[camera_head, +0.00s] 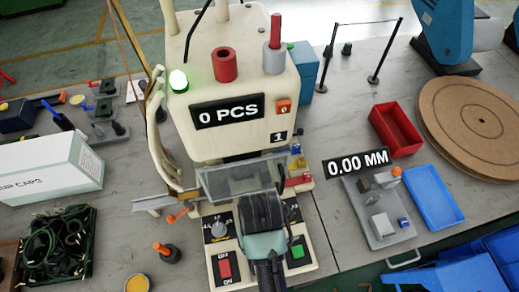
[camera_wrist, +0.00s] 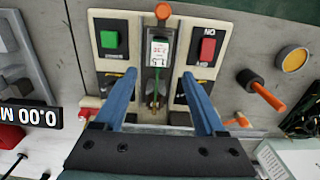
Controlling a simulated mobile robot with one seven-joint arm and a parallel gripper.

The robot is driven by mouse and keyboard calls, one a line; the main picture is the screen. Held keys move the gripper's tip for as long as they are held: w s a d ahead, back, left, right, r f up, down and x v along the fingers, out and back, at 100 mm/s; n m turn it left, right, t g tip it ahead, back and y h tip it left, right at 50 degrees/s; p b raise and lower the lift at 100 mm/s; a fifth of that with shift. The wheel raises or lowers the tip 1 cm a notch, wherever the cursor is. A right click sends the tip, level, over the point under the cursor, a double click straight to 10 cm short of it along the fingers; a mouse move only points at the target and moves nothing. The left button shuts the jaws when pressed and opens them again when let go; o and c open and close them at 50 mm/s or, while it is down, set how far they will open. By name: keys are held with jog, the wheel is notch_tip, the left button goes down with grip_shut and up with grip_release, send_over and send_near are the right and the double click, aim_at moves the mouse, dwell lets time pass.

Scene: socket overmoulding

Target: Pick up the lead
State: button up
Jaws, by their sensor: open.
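My gripper (camera_wrist: 158,75) is open over the front of the cream moulding machine, and no object is seen clamped between its blue fingers. In the head view my gripper (camera_head: 263,212) hides part of the machine front. Between the fingertips in the wrist view, farther down, is a small white part (camera_wrist: 158,52) with a green strand beside it; I cannot tell whether it belongs to a lead. Dark green coiled leads (camera_head: 45,262) with black ends lie in a black tray at the lower left of the head view. The tray edge also shows at the wrist view's right.
The cream machine (camera_head: 225,135) reads 0 PCS and has a clear guard (camera_head: 240,180). A white caps box (camera_head: 45,170) stands left. A gauge (camera_head: 380,215), red bin (camera_head: 395,130) and blue tray (camera_head: 433,197) stand right. An orange-handled tool (camera_wrist: 262,92) lies near the red switch.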

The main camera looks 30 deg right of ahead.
jog(key=shift+w+d+f+p, duration=0.1)
jog(key=shift+f+p, duration=0.1)
jog(key=shift+f, duration=1.75)
jog(key=shift+w+d+f+p, duration=0.1)
jog(key=shift+f+p, duration=0.05)
jog(key=shift+f, duration=1.8)
grip_shut()
